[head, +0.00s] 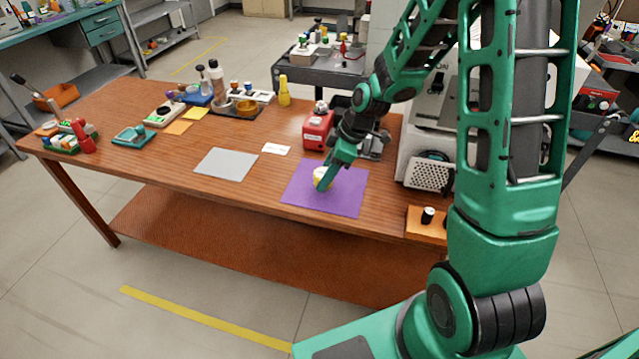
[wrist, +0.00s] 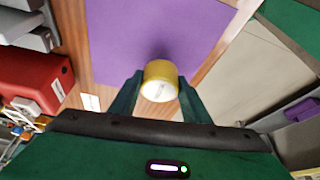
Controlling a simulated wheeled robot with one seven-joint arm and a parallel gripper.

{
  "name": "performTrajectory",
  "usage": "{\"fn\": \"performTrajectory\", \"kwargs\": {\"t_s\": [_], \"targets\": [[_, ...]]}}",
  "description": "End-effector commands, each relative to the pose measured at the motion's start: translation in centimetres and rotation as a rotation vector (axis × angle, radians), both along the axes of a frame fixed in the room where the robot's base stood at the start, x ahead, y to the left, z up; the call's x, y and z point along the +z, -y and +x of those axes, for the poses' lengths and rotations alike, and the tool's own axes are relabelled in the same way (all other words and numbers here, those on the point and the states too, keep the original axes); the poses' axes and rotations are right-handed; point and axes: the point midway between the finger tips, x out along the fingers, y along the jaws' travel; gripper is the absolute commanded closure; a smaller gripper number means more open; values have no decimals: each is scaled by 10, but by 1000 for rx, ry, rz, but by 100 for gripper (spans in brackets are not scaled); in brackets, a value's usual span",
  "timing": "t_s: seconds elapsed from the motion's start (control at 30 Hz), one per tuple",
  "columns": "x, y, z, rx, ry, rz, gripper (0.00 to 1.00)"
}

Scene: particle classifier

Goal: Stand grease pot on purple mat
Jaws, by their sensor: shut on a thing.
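The grease pot (wrist: 159,80) is a small yellow pot with a white top. My gripper (wrist: 157,92) is shut on it, with one finger on each side. In the head view the pot (head: 321,178) shows between the fingers of my gripper (head: 322,182), over the purple mat (head: 343,197). The purple mat also fills the upper middle of the wrist view (wrist: 120,40). I cannot tell whether the pot touches the mat or hangs just above it.
A red device (head: 318,130) stands behind the mat. A grey mat (head: 226,164) lies to the left with a white card (head: 276,149) between. The mat's front part is clear.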

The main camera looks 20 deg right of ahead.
Motion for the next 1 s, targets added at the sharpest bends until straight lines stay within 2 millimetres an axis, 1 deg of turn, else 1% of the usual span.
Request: {"fn": "performTrajectory", "kwargs": {"t_s": [0.03,0.1,0.2,0.53,0.57,0.6,0.63,0.9,1.0], "targets": [[-8,0,-1,1,-5,0,81],[-18,0,-1,0,-5,0,81],[-28,0,-1,0,-3,1,81],[-30,-1,-1,2,-1,1,81],[-31,-1,-1,2,-1,1,55],[-31,-1,-1,1,0,0,45],[-31,-1,-1,1,0,0,39],[-30,-1,-1,1,0,0,39],[-27,0,-1,1,0,0,39]]}}
